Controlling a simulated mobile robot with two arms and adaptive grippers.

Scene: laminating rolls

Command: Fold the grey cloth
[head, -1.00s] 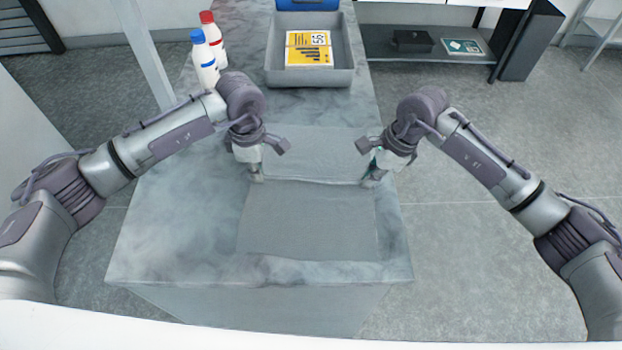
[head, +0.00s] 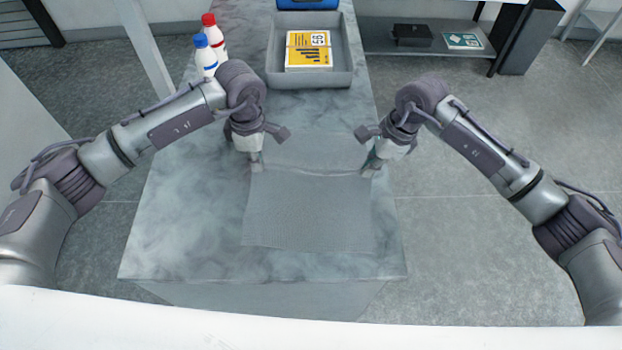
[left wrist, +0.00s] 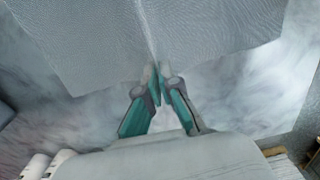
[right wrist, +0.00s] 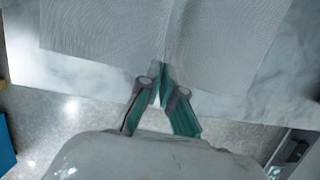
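The grey cloth (head: 308,212) lies on the marble-patterned table, with a raised crease running across it between my two grippers. Its near part lies flat towards me, and its far part lies beyond the crease. My left gripper (head: 256,166) is at the left end of the crease; in the left wrist view its fingertips (left wrist: 158,75) are closed together on the cloth's edge. My right gripper (head: 370,170) is at the right end; in the right wrist view its fingertips (right wrist: 160,75) are closed on the opposite edge. Both pinch a ridge of cloth.
A grey tray (head: 342,78) with a yellow-labelled stack (head: 308,50) stands at the far end of the table. A red-capped bottle (head: 210,30) and a blue-capped bottle (head: 204,58) stand at the back left. The table (head: 180,225) is clear left of the cloth.

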